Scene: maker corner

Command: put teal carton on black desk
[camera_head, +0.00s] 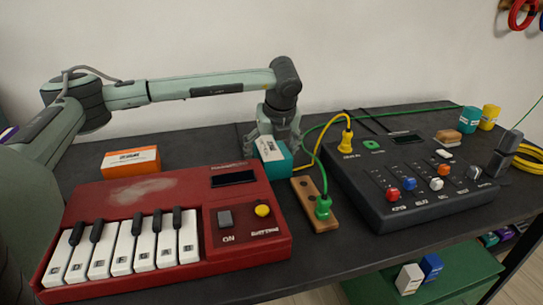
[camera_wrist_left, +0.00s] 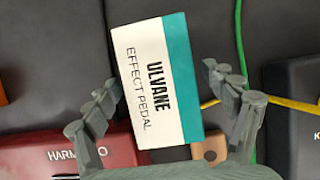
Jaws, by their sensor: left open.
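The teal carton (camera_head: 272,165), with a white face and dark lettering, is on the black desk (camera_head: 340,252) between the red keyboard and a wooden block. In the left wrist view the carton (camera_wrist_left: 155,80) shows its white face, printed "ULVANE EFFECT PEDAL", and a teal side band. My left gripper (camera_head: 277,128) is above and just behind the carton, pointing down. Its open fingers (camera_wrist_left: 168,95) appear on either side of the carton in the left wrist view, with gaps. My right gripper is not in view.
The red keyboard (camera_head: 140,210) stands left of the carton, with an orange box (camera_head: 131,162) behind it. The wooden block (camera_head: 312,200) with a green plug is close on the right. Cables run to the black mixer (camera_head: 400,180). Yellow and teal cylinders stand back right.

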